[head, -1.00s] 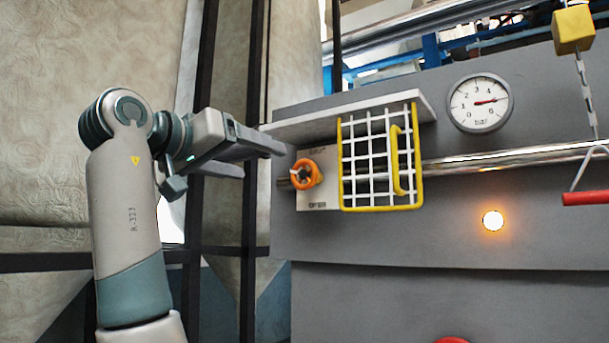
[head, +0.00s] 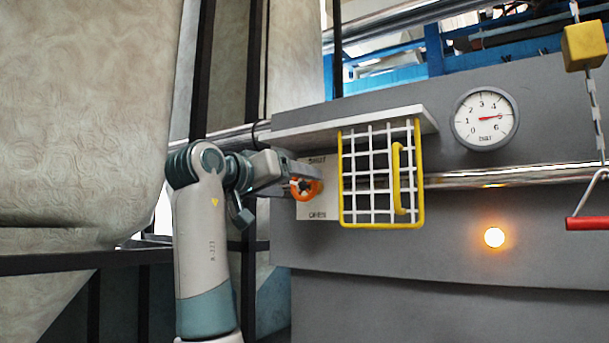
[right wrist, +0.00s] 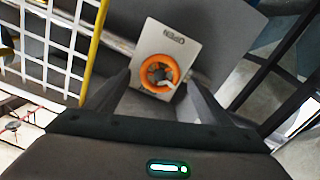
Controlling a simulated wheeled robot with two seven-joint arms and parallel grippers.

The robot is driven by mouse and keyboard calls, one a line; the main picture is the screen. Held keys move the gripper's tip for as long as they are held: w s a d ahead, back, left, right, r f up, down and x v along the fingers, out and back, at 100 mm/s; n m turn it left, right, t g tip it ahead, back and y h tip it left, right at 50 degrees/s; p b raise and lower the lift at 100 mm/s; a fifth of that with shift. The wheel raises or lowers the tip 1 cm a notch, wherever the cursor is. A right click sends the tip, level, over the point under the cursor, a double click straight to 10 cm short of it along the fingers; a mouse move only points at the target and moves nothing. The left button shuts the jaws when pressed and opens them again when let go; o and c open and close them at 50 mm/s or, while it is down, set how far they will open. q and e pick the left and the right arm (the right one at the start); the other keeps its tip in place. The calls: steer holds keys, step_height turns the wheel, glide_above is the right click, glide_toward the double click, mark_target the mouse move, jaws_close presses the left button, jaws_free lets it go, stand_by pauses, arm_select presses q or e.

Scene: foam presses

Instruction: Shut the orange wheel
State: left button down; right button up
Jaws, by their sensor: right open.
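The orange wheel (head: 304,196) is a small ring on a pale plate (head: 318,210) fixed to the grey press panel. In the right wrist view the wheel (right wrist: 143,76) faces me, and the plate reads OPEN, upside down. My right gripper (head: 302,179) is at the wheel, coming from its left, with a finger partly covering its top in the head view. In the right wrist view its two fingers (right wrist: 157,93) are apart, one on each side of the wheel. I cannot tell if they touch it. My left gripper is not in view.
A yellow-rimmed white wire guard (head: 380,180) stands close to the right of the wheel. A pale shelf (head: 350,127) juts out above. A gauge (head: 485,119), a lit orange lamp (head: 494,237) and a hanging red handle (head: 590,223) are farther right.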

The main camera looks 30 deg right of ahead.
mark_target(302, 185)
steer(key=p+x, duration=0.2)
steer(key=x, duration=0.3)
steer(key=c, duration=1.1)
steer(key=shift+o, duration=0.2)
